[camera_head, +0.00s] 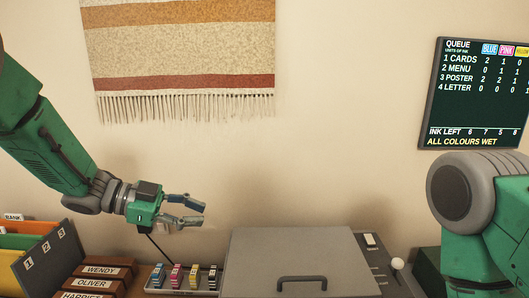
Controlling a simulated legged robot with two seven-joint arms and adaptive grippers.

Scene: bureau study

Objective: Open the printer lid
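The printer lid (290,250) is a flat grey panel at the bottom centre and looks closed. A dark bar handle (302,280) sits near its front edge. The printer's front is cut off by the bottom of the picture. My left gripper (201,212) is to the left of the lid and above the ink tray, with its two fingers apart and nothing between them. It is clear of the handle. Only green and grey links of my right arm show at the right edge; its gripper is out of view.
An ink tray (152,290) with several coloured cartridges lies left of the printer. Labelled name blocks (95,283) and a file rack (45,262) stand further left. A control strip (377,268) and a white-knobbed lever (397,263) are at the lid's right. A queue screen (475,105) hangs on the wall.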

